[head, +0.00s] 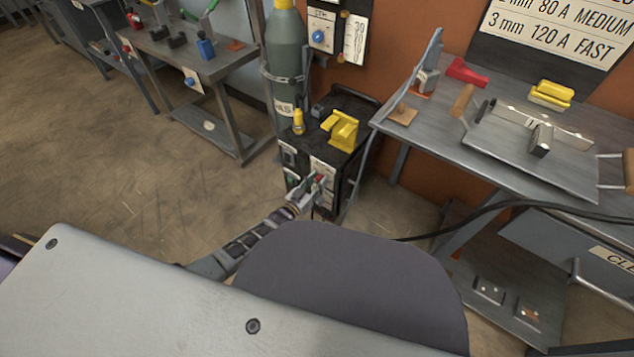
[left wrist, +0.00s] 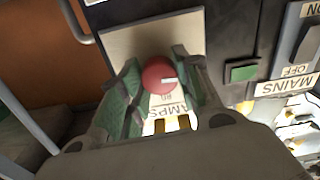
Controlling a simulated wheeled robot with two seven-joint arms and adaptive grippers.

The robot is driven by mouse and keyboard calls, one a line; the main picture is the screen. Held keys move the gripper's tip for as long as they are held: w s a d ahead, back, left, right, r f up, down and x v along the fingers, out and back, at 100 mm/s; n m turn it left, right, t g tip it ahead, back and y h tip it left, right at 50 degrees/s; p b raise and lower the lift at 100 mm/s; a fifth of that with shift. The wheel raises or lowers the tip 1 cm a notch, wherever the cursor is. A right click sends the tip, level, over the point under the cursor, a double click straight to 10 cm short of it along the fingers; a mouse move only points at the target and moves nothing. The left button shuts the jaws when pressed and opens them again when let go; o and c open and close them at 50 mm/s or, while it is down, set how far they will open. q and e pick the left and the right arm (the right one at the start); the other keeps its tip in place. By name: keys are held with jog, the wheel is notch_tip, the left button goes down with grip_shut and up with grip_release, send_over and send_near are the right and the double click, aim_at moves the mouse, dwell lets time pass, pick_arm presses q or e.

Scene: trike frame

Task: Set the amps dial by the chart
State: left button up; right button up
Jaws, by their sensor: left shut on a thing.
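The red amps dial (left wrist: 157,77) sits on a pale panel of the black welder (head: 350,165). In the head view my left gripper (head: 314,188) reaches the welder's front. The chart (head: 562,32) on the back wall reads 80 A MEDIUM and 3 mm 120 A FAST; its top is cut off. My right gripper is not in view.
A green button (left wrist: 242,73) and the MAINS switch (left wrist: 308,45) lie right of the dial in the left wrist view. A yellow thing (head: 342,130) rests on the welder, near a gas cylinder (head: 287,55). A metal bench (head: 530,150) stands to the right.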

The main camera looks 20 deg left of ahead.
pick_arm(q)
jog(key=shift+f+n, duration=0.1)
jog(key=shift+n, duration=0.5)
jog(key=o, duration=1)
jog(key=shift+o, duration=0.2)
jog(key=shift+s, duration=0.15)
jog(key=v, duration=1.1)
jog(key=shift+s+a, duration=0.15)
jog(key=shift+s, duration=0.25)
